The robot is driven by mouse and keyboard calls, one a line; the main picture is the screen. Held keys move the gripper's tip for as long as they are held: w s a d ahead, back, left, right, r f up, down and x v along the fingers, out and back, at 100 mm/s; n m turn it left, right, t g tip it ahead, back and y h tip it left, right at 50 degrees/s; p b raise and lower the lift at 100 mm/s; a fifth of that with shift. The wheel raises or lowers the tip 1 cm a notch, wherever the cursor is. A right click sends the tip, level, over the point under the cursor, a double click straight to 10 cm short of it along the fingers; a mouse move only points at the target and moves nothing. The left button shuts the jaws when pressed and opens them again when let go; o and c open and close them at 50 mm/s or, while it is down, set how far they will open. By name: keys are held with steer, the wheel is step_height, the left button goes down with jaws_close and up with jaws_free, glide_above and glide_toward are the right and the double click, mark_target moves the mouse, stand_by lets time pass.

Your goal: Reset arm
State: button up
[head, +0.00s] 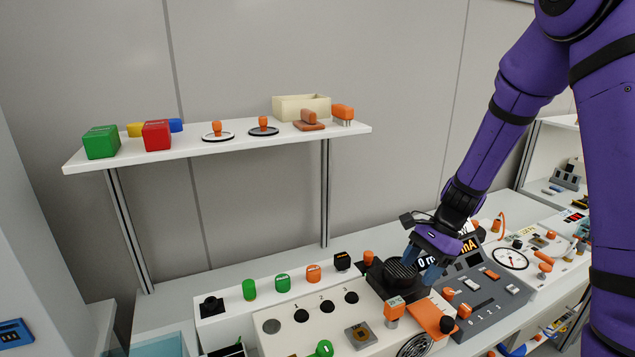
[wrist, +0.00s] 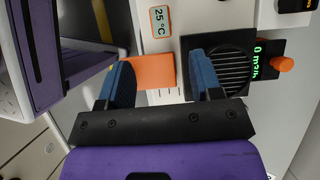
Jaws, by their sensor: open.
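My gripper (head: 424,266) is at the end of my purple arm, low over the bench at the right of the head view. In the wrist view its two blue fingers (wrist: 160,82) are spread apart with nothing held between them. An orange plate (wrist: 154,71) shows behind the fingers, on the white panel. A black unit with a round ribbed grille (wrist: 235,67) and a green display lies beside the right finger in that view. It also shows in the head view (head: 385,277), partly hidden by the gripper. I cannot tell whether a finger touches it.
A white shelf (head: 230,146) above the bench holds coloured blocks, orange-handled pieces and a cream box (head: 300,106). A grey meter box (head: 490,295) stands right of the gripper. The white panel (head: 290,338) carries several knobs. The space between shelf and bench is clear.

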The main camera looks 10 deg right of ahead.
steer(key=s+d+r+n+t+h, duration=0.1)
steer(key=s+r+n+t+h, duration=0.4)
steer(key=s+r+n, duration=0.9)
steer(key=s+r+t, duration=0.2)
steer(key=s+r, duration=0.6)
steer(key=r, duration=0.3)
steer(key=shift+s+d+r+h, duration=0.25)
steer(key=shift+d+r+h, duration=0.05)
steer(key=shift+d+r, duration=0.1)
